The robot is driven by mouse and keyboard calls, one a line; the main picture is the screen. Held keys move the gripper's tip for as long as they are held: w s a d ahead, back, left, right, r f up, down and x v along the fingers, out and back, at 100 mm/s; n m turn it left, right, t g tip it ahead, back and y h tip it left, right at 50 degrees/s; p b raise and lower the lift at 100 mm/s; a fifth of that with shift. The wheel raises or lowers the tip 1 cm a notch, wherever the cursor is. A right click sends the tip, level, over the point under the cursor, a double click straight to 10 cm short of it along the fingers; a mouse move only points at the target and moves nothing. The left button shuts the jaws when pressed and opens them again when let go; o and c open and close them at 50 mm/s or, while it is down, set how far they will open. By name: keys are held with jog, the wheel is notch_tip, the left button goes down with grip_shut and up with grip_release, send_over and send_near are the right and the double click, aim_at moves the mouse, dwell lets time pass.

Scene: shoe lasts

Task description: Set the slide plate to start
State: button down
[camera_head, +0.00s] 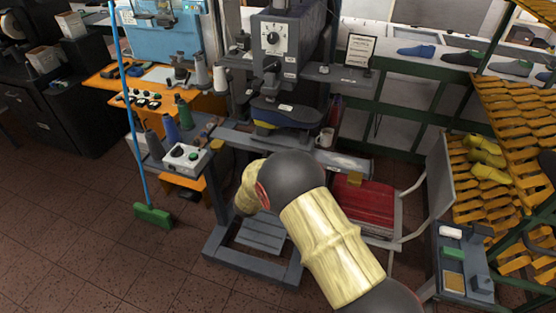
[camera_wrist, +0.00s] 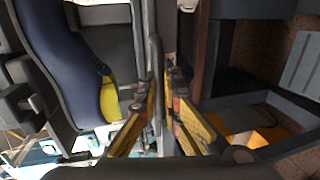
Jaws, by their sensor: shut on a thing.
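The grey press machine (camera_head: 284,60) stands at the back centre of the head view, with a dial on its front. Under its head is a dark blue and yellow shoe-shaped part (camera_head: 283,114); it also shows at left in the wrist view (camera_wrist: 62,60). A grey plate (camera_wrist: 108,45), which looks like the slide plate, lies beside that part. Along its edge runs a thin grey bar (camera_wrist: 155,55). My gripper (camera_wrist: 166,82) has its yellow-sided fingers closed around this bar. In the head view my arm hides the gripper and the grasp.
A control box (camera_head: 187,158) sits to the left, near spools. A green broom (camera_head: 153,214) stands on the tiled floor.

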jog(key=shift+f, duration=0.15)
jog(key=c, duration=2)
grip_release()
jog(key=shift+o, duration=0.2)
jog(key=v, duration=1.2)
